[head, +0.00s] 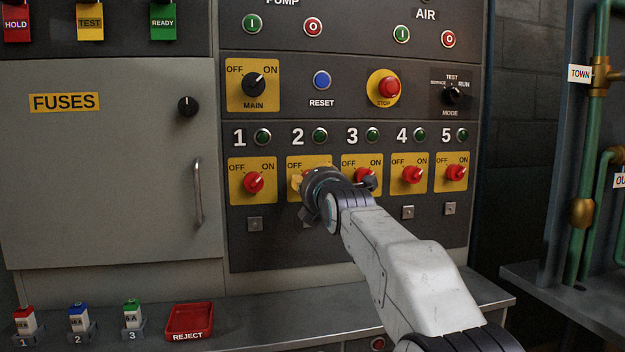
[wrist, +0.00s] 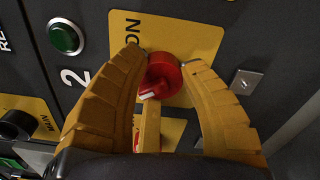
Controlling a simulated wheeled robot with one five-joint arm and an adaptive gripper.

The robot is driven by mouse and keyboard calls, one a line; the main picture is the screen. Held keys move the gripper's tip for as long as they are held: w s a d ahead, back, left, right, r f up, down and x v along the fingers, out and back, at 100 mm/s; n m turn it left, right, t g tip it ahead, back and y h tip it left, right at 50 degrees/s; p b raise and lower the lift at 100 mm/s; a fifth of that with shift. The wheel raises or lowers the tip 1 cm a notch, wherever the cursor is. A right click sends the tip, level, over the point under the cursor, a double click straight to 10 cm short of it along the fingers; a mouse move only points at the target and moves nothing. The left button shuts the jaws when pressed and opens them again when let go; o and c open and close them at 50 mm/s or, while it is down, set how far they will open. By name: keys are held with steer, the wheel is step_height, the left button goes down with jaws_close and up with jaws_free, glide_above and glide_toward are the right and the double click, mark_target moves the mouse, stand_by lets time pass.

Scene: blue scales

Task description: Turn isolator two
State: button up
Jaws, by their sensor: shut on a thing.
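Isolator two's yellow plate (head: 296,162) sits under the number 2 and a dark green lamp (head: 320,135). In the head view my gripper (head: 301,183) covers its knob. In the wrist view the red knob (wrist: 163,74) sits between the two yellow fingers of my gripper (wrist: 165,62), which is shut on it. The knob's white mark points to the lower left there, away from the ON lettering. The OFF lettering of this plate is hidden in the wrist view.
Red isolator knobs one (head: 253,182), three (head: 361,175), four (head: 412,174) and five (head: 455,172) flank it closely, with marks toward ON. A main switch (head: 253,84) and red stop button (head: 389,87) are above. A shelf (head: 270,329) runs below.

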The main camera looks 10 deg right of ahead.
steer(key=shift+a+n, duration=0.1)
steer(key=shift+n, duration=0.8)
steer(key=shift+f, duration=0.1)
steer(key=o, duration=0.9)
steer(key=shift+a, duration=0.1)
steer(key=o, duration=0.3)
steer(key=s, duration=1.2)
